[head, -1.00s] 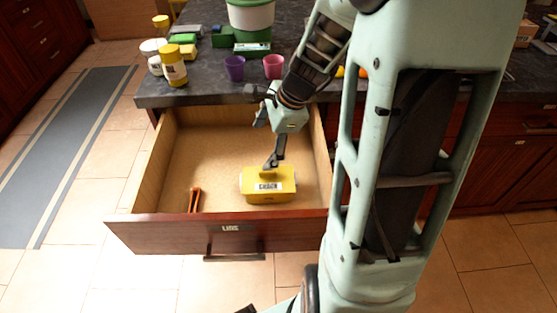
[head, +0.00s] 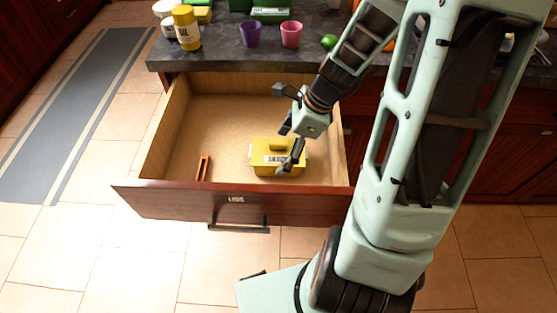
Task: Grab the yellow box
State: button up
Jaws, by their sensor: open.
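The yellow box (head: 262,157) lies on the floor of the open drawer (head: 215,125), right of the middle, with a label on its front side. My gripper (head: 288,143) is open and reaches down into the drawer from the upper right. One finger is in front of the right part of the box; the other is higher, above and behind it. I cannot tell whether the lower finger touches the box. The box's right part is partly hidden by the finger.
An orange-red object (head: 203,168) lies at the drawer's left. The drawer front (head: 235,205) has a dark handle. On the counter (head: 215,62) stand a yellow container (head: 187,28), a purple cup (head: 250,34), a pink cup (head: 291,34) and a green object (head: 329,41).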

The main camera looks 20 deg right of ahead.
jog(key=shift+x, duration=1.6)
jog(key=shift+c, duration=0.3)
jog(key=shift+r, duration=0.1)
jog(key=c, duration=2.1)
